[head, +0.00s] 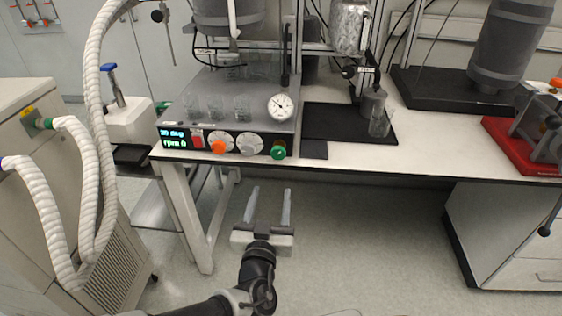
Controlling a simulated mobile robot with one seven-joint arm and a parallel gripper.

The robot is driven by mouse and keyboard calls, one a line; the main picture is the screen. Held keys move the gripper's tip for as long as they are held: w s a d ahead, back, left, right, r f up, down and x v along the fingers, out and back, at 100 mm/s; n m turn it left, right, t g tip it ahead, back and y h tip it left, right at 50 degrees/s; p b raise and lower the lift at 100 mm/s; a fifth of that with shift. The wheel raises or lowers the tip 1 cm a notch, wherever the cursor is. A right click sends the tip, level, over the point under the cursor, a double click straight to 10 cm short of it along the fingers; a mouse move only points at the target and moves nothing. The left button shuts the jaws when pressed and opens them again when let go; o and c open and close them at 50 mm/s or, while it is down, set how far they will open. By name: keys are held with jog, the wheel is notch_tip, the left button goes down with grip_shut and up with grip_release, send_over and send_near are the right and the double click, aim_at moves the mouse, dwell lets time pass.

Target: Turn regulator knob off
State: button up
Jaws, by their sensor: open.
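The control panel (178,154) on the front of the grey reactor unit carries an orange knob (219,147), a grey knob (248,149) and a green knob (278,153) in a row. I cannot tell which of these is the regulator knob. A lit display (174,138) and a red switch (198,142) are to their left. My gripper (271,189) is open and empty, with its two fingers pointing up toward the panel. It is in front of the bench, lower in the picture than the green knob and apart from every knob.
A round gauge (281,107) sits above the green knob. Glass beakers (214,107) stand on the unit. The white bench top (430,140) extends right to a red-based device (520,150). White hoses (88,180) hang at the left. The floor under the bench is clear.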

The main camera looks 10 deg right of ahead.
aim_at(278, 156)
jog(key=b+x, duration=0.2)
jog(key=x, duration=1.5)
jog(key=shift+w, duration=0.15)
jog(key=c, duration=1.1)
jog(key=shift+o, duration=0.2)
